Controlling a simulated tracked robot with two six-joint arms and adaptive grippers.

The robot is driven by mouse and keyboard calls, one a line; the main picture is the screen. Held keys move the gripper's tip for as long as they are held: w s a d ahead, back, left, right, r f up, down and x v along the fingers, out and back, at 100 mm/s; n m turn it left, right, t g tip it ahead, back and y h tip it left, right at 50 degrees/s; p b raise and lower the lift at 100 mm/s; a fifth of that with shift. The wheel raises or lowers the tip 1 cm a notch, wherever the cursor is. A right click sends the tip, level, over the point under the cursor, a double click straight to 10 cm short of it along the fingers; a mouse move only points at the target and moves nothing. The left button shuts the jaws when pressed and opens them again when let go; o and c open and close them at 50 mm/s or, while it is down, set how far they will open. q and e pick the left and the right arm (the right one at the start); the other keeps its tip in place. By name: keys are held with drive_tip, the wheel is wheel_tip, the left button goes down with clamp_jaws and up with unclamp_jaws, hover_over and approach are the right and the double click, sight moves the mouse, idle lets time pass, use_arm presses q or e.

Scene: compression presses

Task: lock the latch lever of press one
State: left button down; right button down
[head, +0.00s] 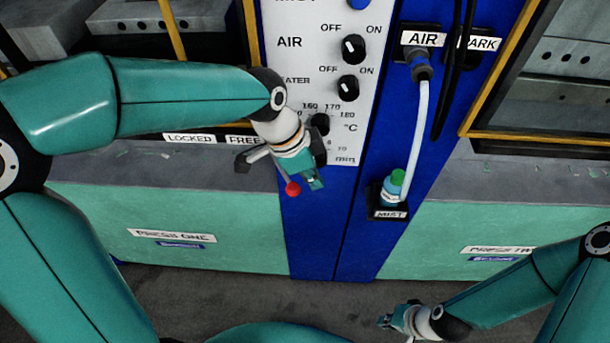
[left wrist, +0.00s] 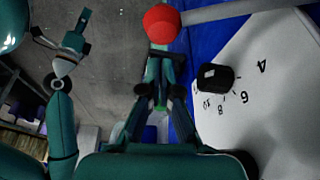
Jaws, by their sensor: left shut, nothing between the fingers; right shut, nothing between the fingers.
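The latch lever of press one has a red ball knob (head: 293,188) on a grey rod. The rod slants down and right from a dark pivot (head: 243,163) below the FREE label (head: 244,140). The LOCKED label (head: 189,138) is to its left. My left gripper (head: 316,183) is shut and empty, just right of the knob, partly overlapping the rod. In the left wrist view, the red knob (left wrist: 161,24) appears just beyond the shut fingertips (left wrist: 160,60); I cannot tell whether they touch. My right gripper (head: 386,320) is shut and empty, low in front of the presses.
A panel with knobs (head: 348,88) stands behind my left gripper. A MIST bottle (head: 392,188) sits in a holder to its right, and a pale hose (head: 421,130) hangs from the AIR socket. The PRESS TWO front (head: 450,235) is at right. Dark floor lies below.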

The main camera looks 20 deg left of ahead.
use_arm(q)
drive_tip(key=shift+s+a+f, duration=0.15)
drive_tip(key=shift+s+a, duration=0.25)
drive_tip(key=shift+a, duration=0.35)
use_arm(e)
drive_tip(key=shift+r, duration=0.25)
use_arm(q)
drive_tip(key=shift+s+a, duration=0.15)
use_arm(e)
drive_tip(key=shift+f, duration=0.1)
